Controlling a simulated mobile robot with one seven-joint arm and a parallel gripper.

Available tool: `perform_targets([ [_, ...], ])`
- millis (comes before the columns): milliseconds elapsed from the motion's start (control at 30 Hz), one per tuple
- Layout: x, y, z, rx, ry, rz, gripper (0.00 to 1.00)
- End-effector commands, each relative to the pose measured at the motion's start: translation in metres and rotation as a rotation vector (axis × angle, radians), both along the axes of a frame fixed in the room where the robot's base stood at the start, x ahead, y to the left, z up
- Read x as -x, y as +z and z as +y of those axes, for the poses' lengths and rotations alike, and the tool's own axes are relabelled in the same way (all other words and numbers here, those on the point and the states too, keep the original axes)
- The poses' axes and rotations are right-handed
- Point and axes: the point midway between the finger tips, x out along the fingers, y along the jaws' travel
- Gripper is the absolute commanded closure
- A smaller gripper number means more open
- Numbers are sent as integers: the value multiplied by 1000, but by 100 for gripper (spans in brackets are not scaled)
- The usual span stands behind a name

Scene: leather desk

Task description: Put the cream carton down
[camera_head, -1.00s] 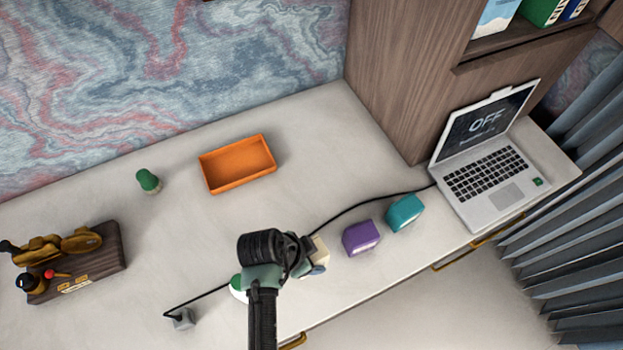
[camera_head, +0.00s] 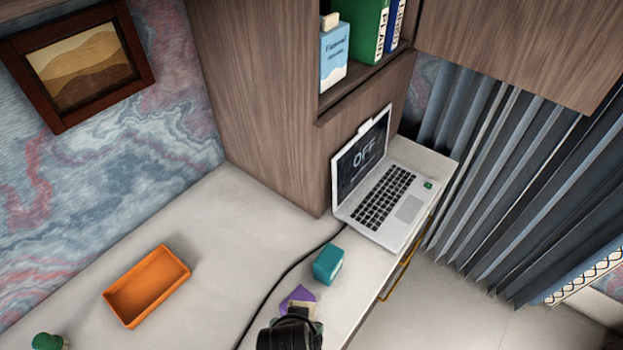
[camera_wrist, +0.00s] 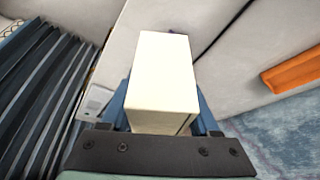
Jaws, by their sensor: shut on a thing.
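The cream carton (camera_wrist: 164,75) fills the middle of the wrist view, a plain pale box between my blue fingers. My gripper (camera_wrist: 163,108) is shut on it. In the head view, my wrist is at the bottom edge over the desk and hides most of the carton, with only a small pale part showing. A purple box (camera_head: 296,297) is just beyond my gripper, partly covered. I cannot tell whether the carton touches the desk (camera_head: 220,240).
A teal box (camera_head: 328,264) stands beyond the purple one, near the open laptop (camera_head: 375,190). An orange tray (camera_head: 147,286) and a green-topped item (camera_head: 50,341) are at left. A black cable (camera_head: 283,275) crosses the desk. The desk between tray and cable is clear.

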Motion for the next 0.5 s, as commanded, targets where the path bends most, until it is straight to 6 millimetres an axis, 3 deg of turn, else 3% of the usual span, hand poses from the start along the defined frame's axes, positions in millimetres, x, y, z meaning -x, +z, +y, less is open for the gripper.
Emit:
perform_targets([
  [200,-4,13,-19,0,93,-1,99],
  [500,-4,14,-20,1,112,1,99],
])
